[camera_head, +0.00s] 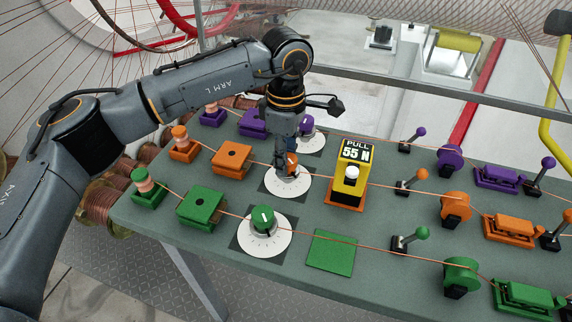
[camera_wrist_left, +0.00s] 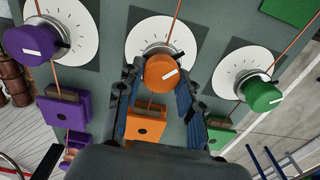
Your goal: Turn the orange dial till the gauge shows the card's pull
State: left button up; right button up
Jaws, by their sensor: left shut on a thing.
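The orange dial (camera_wrist_left: 170,68) is a knob on a white scale disc with tick marks. Its white mark points to the right and slightly up in the left wrist view. My left gripper (camera_wrist_left: 155,85) comes down over it, shut on the dial with a finger on each side. In the head view the gripper (camera_head: 282,160) hides much of the dial (camera_head: 293,163). A yellow unit (camera_head: 350,178) on an orange base reads "PULL 55 N" and has a white dome on its front. I cannot make out a separate gauge reading. My right gripper is not in view.
A green dial (camera_head: 263,219) and a purple dial (camera_head: 305,126) stand on either side in the same column. A bare green plate (camera_head: 331,253) lies near the front.

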pick_arm(q)
jog(key=shift+m+b, duration=0.5)
jog(key=shift+m, duration=0.2)
jog(key=o, duration=1.2)
jog(key=shift+c, duration=0.2)
jog(key=shift+r, duration=0.1)
notch_tip(320, 180, up, 12)
